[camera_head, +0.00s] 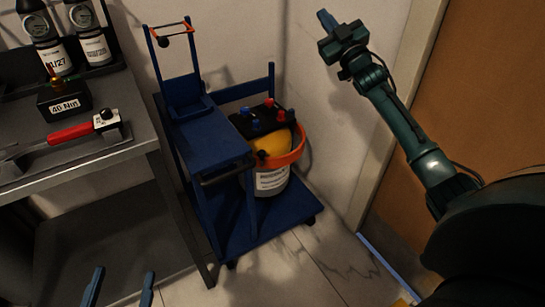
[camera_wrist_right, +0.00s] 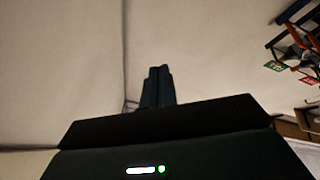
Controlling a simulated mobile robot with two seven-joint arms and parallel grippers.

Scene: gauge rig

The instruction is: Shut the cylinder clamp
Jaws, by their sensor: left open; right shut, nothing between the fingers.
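A cylinder with a white label (camera_head: 270,182) and a yellow upper part stands in a blue cart (camera_head: 262,232). An orange band (camera_head: 283,158), apparently the clamp, curves around the cylinder's front and right side. I cannot tell whether its ends meet. A black block with red and blue knobs (camera_head: 263,118) hides the cylinder's top. My left gripper (camera_head: 120,288) is open at the bottom left edge, well in front of the cart. My right gripper (camera_head: 327,22) is shut and empty, raised above and right of the cylinder; its dark fingers show in the right wrist view (camera_wrist_right: 158,87).
A grey bench (camera_head: 95,152) at left carries a red-handled tool (camera_head: 75,131), a box marked 40 Nm (camera_head: 66,104) and several bottles with gauges. A brown door (camera_head: 490,110) is at right.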

